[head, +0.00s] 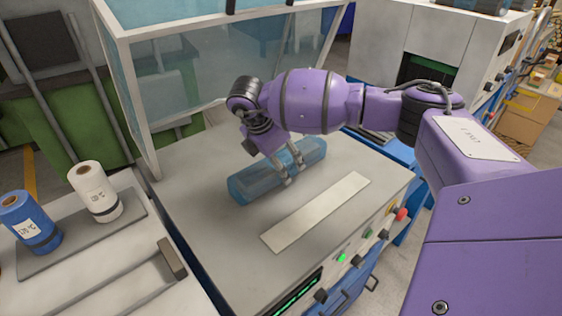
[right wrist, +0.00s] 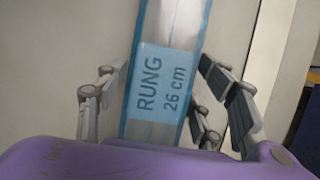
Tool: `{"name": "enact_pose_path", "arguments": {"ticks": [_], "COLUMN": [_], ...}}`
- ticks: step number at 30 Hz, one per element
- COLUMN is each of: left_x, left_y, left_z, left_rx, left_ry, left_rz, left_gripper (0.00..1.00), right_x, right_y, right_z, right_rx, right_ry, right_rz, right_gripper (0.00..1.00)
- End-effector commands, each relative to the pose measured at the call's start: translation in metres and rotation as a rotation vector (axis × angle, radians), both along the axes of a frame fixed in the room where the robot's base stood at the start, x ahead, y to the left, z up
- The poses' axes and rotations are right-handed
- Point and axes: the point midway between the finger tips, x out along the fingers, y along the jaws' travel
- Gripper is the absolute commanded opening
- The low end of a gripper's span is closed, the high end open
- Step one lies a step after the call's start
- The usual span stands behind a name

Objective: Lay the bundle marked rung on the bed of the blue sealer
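The bundle marked rung (head: 277,171) is wrapped in clear blue film and lies on the grey bed (head: 205,240) of the blue sealer. In the right wrist view its light blue label (right wrist: 160,85) reads "RUNG 26 cm". My right gripper (head: 290,168) is down over the bundle, with fingers on either side of it. In the right wrist view the fingers (right wrist: 165,65) stand beside the bundle, with a narrow gap on the left, so it looks open. My left gripper is not in view.
A pale strip (head: 315,212) lies on the bed in front of the bundle. The sealer's clear framed hood (head: 140,95) stands raised behind. A white roll (head: 95,192) and a blue roll (head: 30,222) stand at left. A red button (head: 401,214) is on the front edge.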

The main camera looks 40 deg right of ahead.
Motion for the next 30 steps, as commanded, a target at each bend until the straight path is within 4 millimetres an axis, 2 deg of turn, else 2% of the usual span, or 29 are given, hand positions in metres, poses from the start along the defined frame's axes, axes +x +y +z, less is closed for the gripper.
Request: {"name": "enact_pose_path", "arguments": {"ticks": [4, 8, 21, 25, 30], "left_x": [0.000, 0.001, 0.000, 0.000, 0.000], "left_y": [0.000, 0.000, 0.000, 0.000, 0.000], "left_z": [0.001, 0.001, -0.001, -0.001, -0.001], "left_rx": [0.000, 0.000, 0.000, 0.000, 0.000], "left_ry": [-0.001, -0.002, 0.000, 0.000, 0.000], "left_rz": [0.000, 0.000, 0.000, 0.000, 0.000], "left_gripper": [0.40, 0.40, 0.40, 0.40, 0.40], "right_x": [0.000, 0.000, -0.002, -0.002, -0.004], "right_y": [0.000, 0.003, 0.038, 0.043, 0.046], "right_z": [0.001, 0.012, 0.093, 0.107, 0.114], "right_rx": [0.000, 0.001, 0.001, 0.000, -0.001], "right_ry": [0.000, -0.002, -0.002, -0.002, 0.001], "right_rz": [0.000, 0.001, 0.003, 0.001, 0.000], "right_gripper": [0.62, 0.62, 0.62, 0.62, 0.62]}}
